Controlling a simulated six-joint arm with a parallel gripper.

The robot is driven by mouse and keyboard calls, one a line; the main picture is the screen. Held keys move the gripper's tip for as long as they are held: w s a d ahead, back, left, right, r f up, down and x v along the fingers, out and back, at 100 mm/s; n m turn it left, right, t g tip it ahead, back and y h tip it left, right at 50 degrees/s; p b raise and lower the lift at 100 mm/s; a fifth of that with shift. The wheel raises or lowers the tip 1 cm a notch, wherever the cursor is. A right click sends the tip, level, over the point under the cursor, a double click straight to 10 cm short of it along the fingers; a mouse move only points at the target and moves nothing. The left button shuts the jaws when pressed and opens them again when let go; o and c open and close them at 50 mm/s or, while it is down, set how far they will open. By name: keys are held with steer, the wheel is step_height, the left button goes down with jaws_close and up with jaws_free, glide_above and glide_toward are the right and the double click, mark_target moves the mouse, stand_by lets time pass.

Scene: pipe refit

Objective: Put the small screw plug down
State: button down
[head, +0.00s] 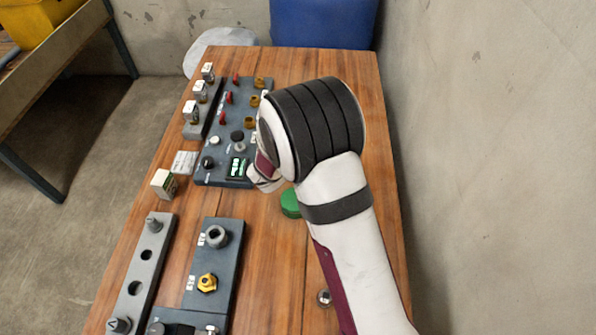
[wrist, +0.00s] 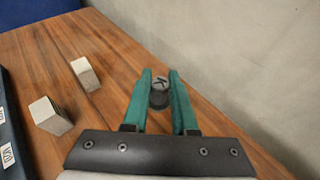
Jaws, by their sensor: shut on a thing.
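The small screw plug (wrist: 159,98) is a short dark grey cylinder with a lighter marked top. In the wrist view it is between the two green fingers of my gripper (wrist: 160,78), which is shut on it near the fingertips. Wood tabletop shows around and beyond it. I cannot tell whether its underside touches the table.
A dark panel (head: 222,177) with knobs and valves stands left of my wrist. A grey rack (head: 148,262) and a fitting plate (head: 226,258) are at front left. A wall (head: 480,150) bounds the right. Two pale blocks (wrist: 86,75) (wrist: 50,116) stand left of my fingers.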

steer(key=w+a+f, duration=0.1)
steer(key=a+f, duration=0.1)
steer(key=a, duration=0.1)
steer(key=w+a+f, duration=0.1)
steer(key=a+f, duration=0.1)
steer(key=a, duration=0.2)
steer(key=w+a+f, duration=0.1)
steer(key=a+f, duration=0.2)
steer(key=shift+a, duration=0.25)
steer(key=shift+a+f, duration=0.1)
steer(key=shift+f, duration=1.9)
steer(key=shift+f, duration=0.15)
steer(key=c, duration=0.7)
jaws_free()
